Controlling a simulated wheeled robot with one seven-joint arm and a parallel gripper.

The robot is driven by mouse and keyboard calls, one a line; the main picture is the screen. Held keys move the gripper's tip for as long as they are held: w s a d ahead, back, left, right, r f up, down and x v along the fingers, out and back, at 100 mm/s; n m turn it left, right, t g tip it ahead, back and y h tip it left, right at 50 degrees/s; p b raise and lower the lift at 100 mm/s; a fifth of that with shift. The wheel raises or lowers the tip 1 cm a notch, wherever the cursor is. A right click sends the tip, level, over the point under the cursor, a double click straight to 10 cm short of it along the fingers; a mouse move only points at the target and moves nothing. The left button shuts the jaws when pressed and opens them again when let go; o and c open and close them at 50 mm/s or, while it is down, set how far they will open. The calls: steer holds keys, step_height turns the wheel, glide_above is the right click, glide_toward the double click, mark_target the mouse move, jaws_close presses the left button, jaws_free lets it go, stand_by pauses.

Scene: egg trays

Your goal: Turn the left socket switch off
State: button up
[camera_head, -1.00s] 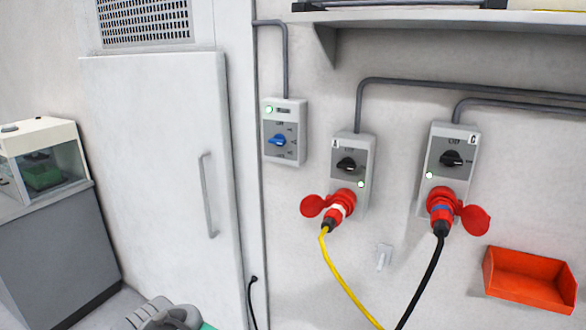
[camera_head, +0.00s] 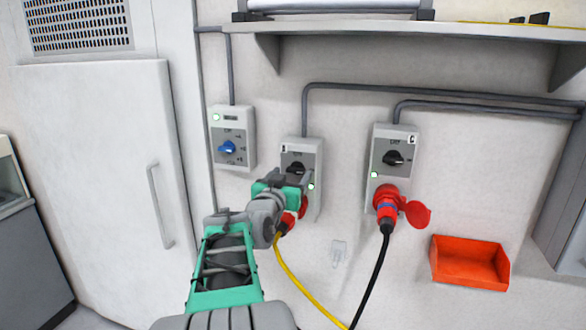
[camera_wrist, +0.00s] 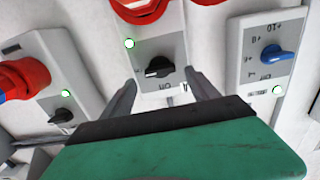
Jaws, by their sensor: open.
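The left socket box (camera_head: 311,158) is grey with a black rotary switch (camera_wrist: 158,67), a lit green lamp (camera_head: 311,187) and a red plug (camera_head: 290,222) on a yellow cable. My gripper (camera_head: 294,178) is in front of this box and hides part of its switch and plug. In the wrist view, which is upside down, my gripper's (camera_wrist: 160,78) open fingers stand on either side of the black switch. Nothing is between them except the switch; I cannot tell whether they touch the box. The red plug (camera_wrist: 140,8) shows at the top edge.
The right socket box (camera_head: 393,140) has a black switch, a lit green lamp and a black cable. A blue-knob switch box (camera_head: 232,130) hangs to the left. A shelf (camera_head: 400,28) is above, a red bin (camera_head: 470,262) lower right, and a white cabinet (camera_head: 100,180) at left.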

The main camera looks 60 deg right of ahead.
mark_target(296, 170)
steer(key=shift+w+d, duration=0.15)
steer(key=shift+d, duration=0.55)
steer(key=shift+w+d, duration=0.1)
steer(key=shift+d, duration=0.55)
steer(key=shift+a, duration=0.1)
steer(key=c, duration=1.4)
steer(key=shift+o, duration=0.2)
steer(key=shift+f+n, duration=0.1)
steer(key=shift+n, duration=0.2)
steer(key=n+b, duration=0.3)
steer(key=shift+w+f+n, duration=0.1)
steer(key=shift+f+n, duration=0.05)
steer(key=shift+n, duration=0.15)
steer(key=n+b, duration=0.2)
steer(key=n, duration=0.2)
steer(key=n+b, duration=0.1)
steer(key=n, duration=0.4)
steer(key=shift+w, duration=0.1)
steer(key=n, duration=0.4)
steer(key=shift+n, duration=0.3)
